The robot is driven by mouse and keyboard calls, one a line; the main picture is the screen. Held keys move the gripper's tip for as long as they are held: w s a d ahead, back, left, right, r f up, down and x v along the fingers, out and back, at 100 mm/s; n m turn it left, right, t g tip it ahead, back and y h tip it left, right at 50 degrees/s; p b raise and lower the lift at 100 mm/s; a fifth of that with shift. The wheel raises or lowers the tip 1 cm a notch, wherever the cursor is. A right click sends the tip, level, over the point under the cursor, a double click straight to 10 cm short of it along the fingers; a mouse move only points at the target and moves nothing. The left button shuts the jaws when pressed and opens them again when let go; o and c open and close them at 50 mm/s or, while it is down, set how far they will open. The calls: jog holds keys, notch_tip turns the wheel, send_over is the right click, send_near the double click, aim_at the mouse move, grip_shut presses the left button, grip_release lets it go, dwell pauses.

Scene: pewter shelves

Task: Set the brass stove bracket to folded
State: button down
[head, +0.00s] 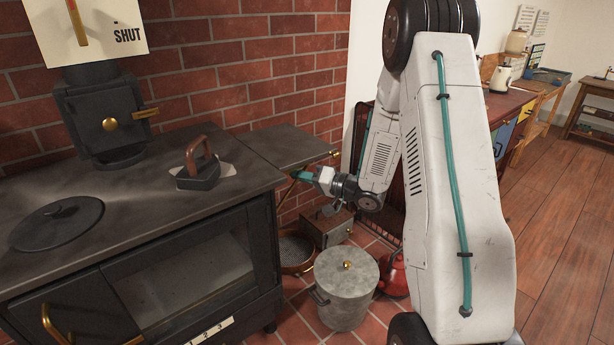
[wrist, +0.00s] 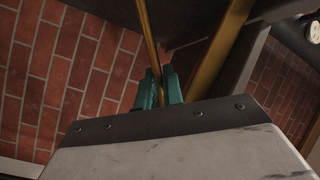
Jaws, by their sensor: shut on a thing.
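The brass stove bracket (head: 289,188) shows as a thin slanted brass piece under the dark side leaf of the stove (head: 270,146), which stands out level. My gripper (head: 299,174) reaches in under the leaf from the right. In the wrist view, my gripper's teal fingers (wrist: 161,88) are shut on a thin brass rod of the bracket (wrist: 149,40). A wider brass bar (wrist: 221,45) slants up to the right of the fingers, apart from them. In the head view my gripper hides part of the bracket.
The black stove (head: 150,190) fills the left, with a flat iron (head: 199,174) on top. Below the leaf stand a grey metal box (head: 326,228), a round brass-rimmed pan (head: 296,250), a lidded grey bin (head: 346,290) and a red kettle (head: 394,275). Wooden floor at right is open.

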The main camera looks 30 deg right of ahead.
jog(key=c, duration=1.8)
grip_release()
jog(key=shift+c, duration=0.2)
jog(key=v, duration=0.7)
jog(key=shift+s+d, duration=0.25)
jog(key=shift+s, duration=0.1)
